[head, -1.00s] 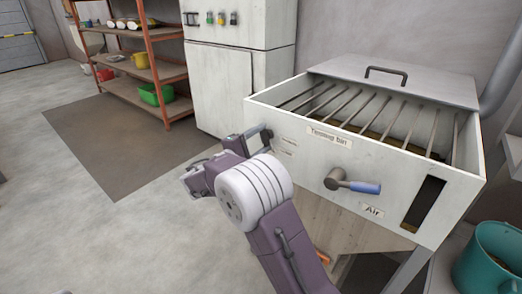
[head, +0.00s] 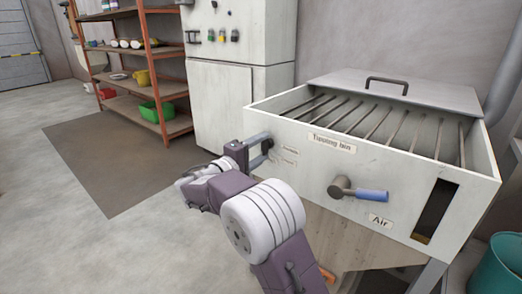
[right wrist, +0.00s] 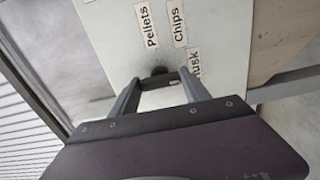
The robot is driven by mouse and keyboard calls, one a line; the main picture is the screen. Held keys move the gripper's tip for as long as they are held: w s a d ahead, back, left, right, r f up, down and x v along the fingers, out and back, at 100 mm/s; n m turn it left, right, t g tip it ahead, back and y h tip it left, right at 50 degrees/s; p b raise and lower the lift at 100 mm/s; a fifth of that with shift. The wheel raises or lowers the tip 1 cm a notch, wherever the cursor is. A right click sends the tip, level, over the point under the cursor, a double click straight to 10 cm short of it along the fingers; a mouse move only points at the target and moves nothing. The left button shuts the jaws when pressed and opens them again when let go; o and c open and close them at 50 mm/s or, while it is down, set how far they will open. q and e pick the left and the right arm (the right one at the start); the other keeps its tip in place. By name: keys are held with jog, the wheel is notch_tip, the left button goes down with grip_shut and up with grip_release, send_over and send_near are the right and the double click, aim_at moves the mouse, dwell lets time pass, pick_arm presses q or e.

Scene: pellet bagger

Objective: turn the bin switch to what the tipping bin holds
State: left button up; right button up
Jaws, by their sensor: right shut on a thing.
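The tipping bin (head: 405,180) is a pale box with a row of bars across its open top. What lies under the bars cannot be made out now. The bin switch (right wrist: 158,71) shows in the right wrist view as a dark knob on the pale panel, partly hidden by my fingers. Labels Pellets (right wrist: 147,26), Chips (right wrist: 178,23) and Husk (right wrist: 195,68), partly covered, are beside it. My right gripper (head: 266,146) is shut on the switch at the left of the bin's front. Which label the switch points at cannot be told. My left gripper is out of view.
A lever with a blue grip (head: 371,195) sticks out of the bin front above the Air label (head: 380,221). A teal bucket (head: 497,265) stands at lower right. A cabinet (head: 232,95) and orange shelves (head: 160,75) stand behind. The floor at left is clear.

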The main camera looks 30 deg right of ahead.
jog(key=shift+f, duration=0.1)
jog(key=o, duration=1.4)
jog(key=p+v, duration=0.3)
jog(key=v, duration=0.6)
jog(key=shift+a+p, duration=0.1)
jog(key=shift+p, duration=0.25)
